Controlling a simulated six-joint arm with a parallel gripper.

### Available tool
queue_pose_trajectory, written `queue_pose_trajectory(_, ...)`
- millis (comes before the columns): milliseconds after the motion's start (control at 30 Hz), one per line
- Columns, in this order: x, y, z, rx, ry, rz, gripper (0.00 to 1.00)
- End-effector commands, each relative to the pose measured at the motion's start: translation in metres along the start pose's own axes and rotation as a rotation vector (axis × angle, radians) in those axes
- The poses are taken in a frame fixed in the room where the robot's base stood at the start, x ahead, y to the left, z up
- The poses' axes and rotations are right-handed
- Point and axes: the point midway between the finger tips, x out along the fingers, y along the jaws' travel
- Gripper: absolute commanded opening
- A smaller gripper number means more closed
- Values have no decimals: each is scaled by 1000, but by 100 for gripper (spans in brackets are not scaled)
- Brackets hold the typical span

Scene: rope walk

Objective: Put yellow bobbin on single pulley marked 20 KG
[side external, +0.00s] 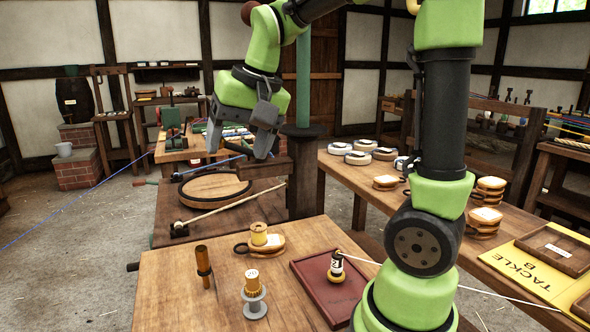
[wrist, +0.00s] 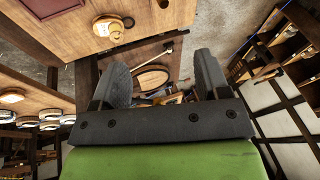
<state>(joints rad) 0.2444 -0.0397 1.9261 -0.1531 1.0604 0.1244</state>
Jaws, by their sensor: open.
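A wooden single pulley (side external: 274,248) with a dark ring at its left end lies on the front table. A yellow-tan bobbin (side external: 259,234) stands upright on top of it. Both show in the wrist view, the pulley (wrist: 117,38) near the top left with the bobbin (wrist: 102,27) on it. No 20 KG mark is legible. A second yellow piece (side external: 252,282) with a pale top stands on a grey flanged spool (side external: 255,305) in front. My gripper (side external: 238,148) is open and empty, high above and behind the pulley; its fingers also show in the wrist view (wrist: 160,70).
A dark red tray (side external: 310,270) holds a black-and-white labelled piece (side external: 336,266). A brown handled tool (side external: 203,262) stands at the table's left. Behind are a round wooden hoop (side external: 215,186) and a rod. A side table (side external: 340,172) carries several pulleys.

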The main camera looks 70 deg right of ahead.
Motion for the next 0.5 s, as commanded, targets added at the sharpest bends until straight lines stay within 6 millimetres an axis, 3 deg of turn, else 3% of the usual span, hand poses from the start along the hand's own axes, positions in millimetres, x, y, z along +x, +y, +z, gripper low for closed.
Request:
queue_pose_trajectory(100,-27,-3,49,-119,53,-91,69)
queue_pose_trajectory(200,-38,2,84,-203,89,-156,69)
queue_pose_trajectory(333,-42,11,117,-283,124,-221,69)
queue_pose_trajectory(500,-41,18,137,-330,146,-263,69)
